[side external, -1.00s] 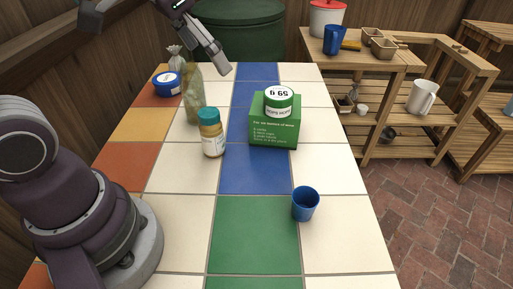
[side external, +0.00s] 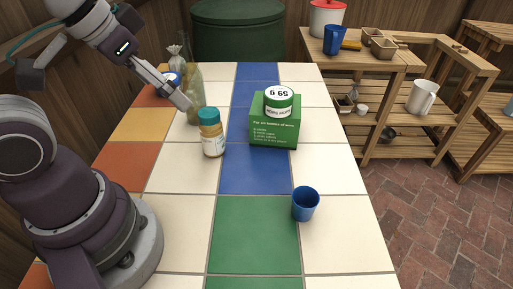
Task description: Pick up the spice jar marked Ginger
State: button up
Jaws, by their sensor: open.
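A spice jar (side external: 211,140) with a teal lid, tan contents and a pale label stands upright on the tiled table, left of the blue tile strip. Its label is too small to read, so I cannot tell whether it says Ginger. My gripper (side external: 185,104) is open and empty, up and left of this jar and apart from it. It points down and right and overlaps the edge of a greenish bag-like item (side external: 195,88) in the picture; I cannot tell whether they touch.
A green box (side external: 274,133) carries a white-and-green tin (side external: 278,101) right of the jar. A blue cup (side external: 305,204) stands nearer the front. A blue-lidded tin (side external: 173,77) and a small tied sack (side external: 175,57) are behind my gripper. The front tiles are clear.

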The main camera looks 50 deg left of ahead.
jog(key=shift+c, duration=0.2)
jog(key=shift+c, duration=0.8)
jog(key=m+g, duration=0.6)
jog(key=m, duration=1.3)
send_near(211, 126)
jog(key=shift+w+a+f, duration=0.15)
jog(key=shift+a+f, duration=0.45)
jog(key=shift+a, duration=0.35)
jog(key=shift+m, duration=0.3)
notch_tip(211, 126, down, 10)
jog(key=shift+w+f, duration=0.2)
jog(key=shift+f, duration=0.05)
jog(key=c, duration=1.3)
